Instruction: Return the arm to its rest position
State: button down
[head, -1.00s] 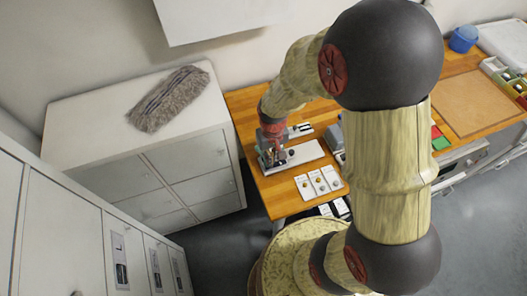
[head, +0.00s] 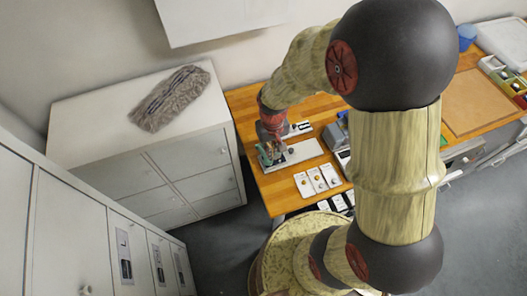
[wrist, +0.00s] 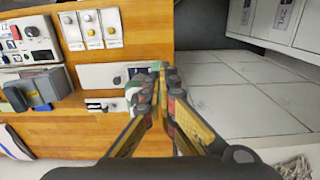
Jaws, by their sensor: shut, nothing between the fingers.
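My gripper (head: 270,157) is at the left end of the wooden workbench (head: 316,108), above a light grey plate (head: 305,151) that carries a dark knob. In the wrist view my gripper (wrist: 157,70) has its fingers together, with nothing seen between them. The fingertips overlap the edge of the plate (wrist: 100,76) in that view. I cannot tell how high they are above it. My arm bends over the bench from the right.
White cards with round knobs (head: 317,180) lie at the bench's front edge. A grey device (head: 336,133) stands right of the plate. A white cabinet (head: 125,165) with a grey fluffy mop pad (head: 170,98) stands left. Lockers (head: 75,235) line the lower left. Grey floor (head: 215,250) is clear between.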

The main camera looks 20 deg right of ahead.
jog(key=shift+s, duration=0.1)
jog(key=s+t+b, duration=0.5)
jog(key=s+b, duration=0.6)
jog(key=b, duration=1.8)
jog(key=shift+s+f+t, duration=0.2)
jog(key=shift+s+t, duration=0.05)
jog(key=shift+t, duration=0.05)
